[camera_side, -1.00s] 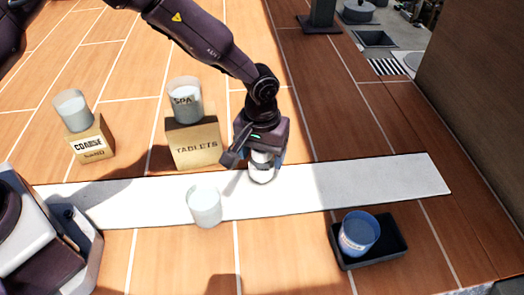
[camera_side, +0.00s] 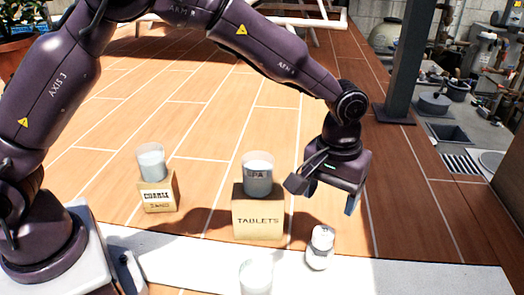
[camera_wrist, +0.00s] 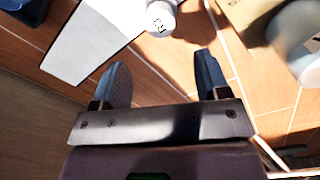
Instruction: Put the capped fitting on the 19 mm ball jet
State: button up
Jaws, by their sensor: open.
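A small white capped piece (camera_side: 320,248) with dark marking stands upright at the far edge of the white strip (camera_side: 420,278). In the wrist view the white piece (camera_wrist: 158,18) shows at the top, with lettering on it. I cannot tell for sure that it is the capped fitting, and no ball jet is clearly identifiable. My gripper (camera_side: 331,198) is above and slightly right of the piece, apart from it. In the wrist view my gripper (camera_wrist: 161,60) has its two fingers wide apart with nothing between them.
A tablets box (camera_side: 258,215) with a labelled cup (camera_side: 257,178) on top stands left of the white piece. A sand box (camera_side: 158,193) bears another cup (camera_side: 151,165). A clear cup (camera_side: 255,277) stands in front.

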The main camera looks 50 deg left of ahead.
jog(key=s+a+r+m+t, duration=0.2)
jog(key=s+a+r+t, duration=0.2)
jog(key=s+a+r, duration=1.2)
jog(key=s+a+m+t, duration=0.1)
jog(key=s+a, duration=0.2)
jog(key=s, duration=0.4)
jog(key=shift+s+r+m+t, duration=0.25)
jog(key=shift+r+m+t, duration=0.05)
jog(key=shift+r, duration=0.1)
